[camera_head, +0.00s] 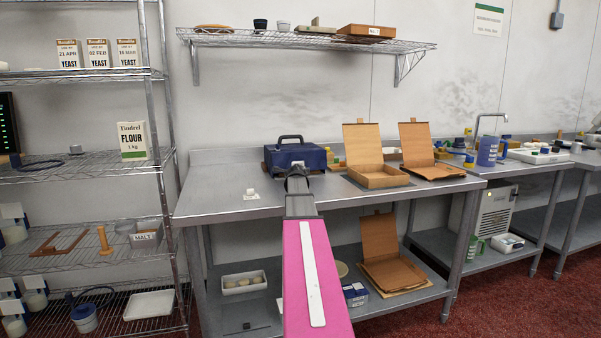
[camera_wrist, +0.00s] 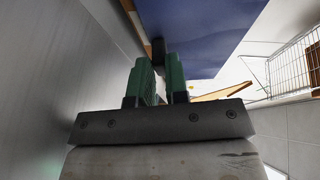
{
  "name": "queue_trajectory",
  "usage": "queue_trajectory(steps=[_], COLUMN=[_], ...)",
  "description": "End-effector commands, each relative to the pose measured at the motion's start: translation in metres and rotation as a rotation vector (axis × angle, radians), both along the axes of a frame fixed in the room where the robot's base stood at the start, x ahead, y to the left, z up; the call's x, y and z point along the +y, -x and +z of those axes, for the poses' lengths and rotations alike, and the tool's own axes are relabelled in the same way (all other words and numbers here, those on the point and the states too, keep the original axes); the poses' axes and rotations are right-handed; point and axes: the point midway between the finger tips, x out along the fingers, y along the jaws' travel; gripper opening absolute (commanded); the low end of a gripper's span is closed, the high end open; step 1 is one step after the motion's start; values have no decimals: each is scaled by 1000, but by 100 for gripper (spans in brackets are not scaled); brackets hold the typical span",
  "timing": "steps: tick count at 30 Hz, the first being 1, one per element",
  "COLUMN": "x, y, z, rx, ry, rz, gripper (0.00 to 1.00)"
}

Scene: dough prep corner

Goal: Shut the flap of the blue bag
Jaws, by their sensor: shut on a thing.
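The blue bag (camera_head: 275,158) stands on the steel table with its black handle up, in the head view. My gripper (camera_head: 297,170) is at its front, and my arm hides part of the bag there. In the wrist view a blue panel of the bag (camera_wrist: 205,35) fills the top. My gripper's green fingers (camera_wrist: 160,72) are shut on a small dark tab (camera_wrist: 158,49) at the edge of this panel. I cannot tell how far the flap stands open.
The steel table (camera_head: 225,196) has free room left of the bag, apart from a small white item (camera_head: 251,193). Two open cardboard boxes, the nearer (camera_head: 377,177) and the farther (camera_head: 431,168), stand to the right. A wire shelf (camera_head: 310,39) hangs above.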

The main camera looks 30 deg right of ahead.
Motion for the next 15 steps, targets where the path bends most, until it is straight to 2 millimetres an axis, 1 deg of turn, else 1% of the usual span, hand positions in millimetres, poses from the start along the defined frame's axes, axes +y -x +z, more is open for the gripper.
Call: queue_trajectory(steps=[1,3,4,5,6,7,8,15], x=[0,0,0,0,0,0,0,0], y=[2,2,2,3,3,3,2,2], z=[-6,-6,-6,-6,-6,-5,-5,-3], rx=[15,15,15,15,15,13,13,9], ry=[-4,-4,-4,-4,-4,-5,-5,-3], rz=[-6,-6,-6,-6,-6,-6,-6,-4], gripper=[0,0,18,28,40,50,57,57])
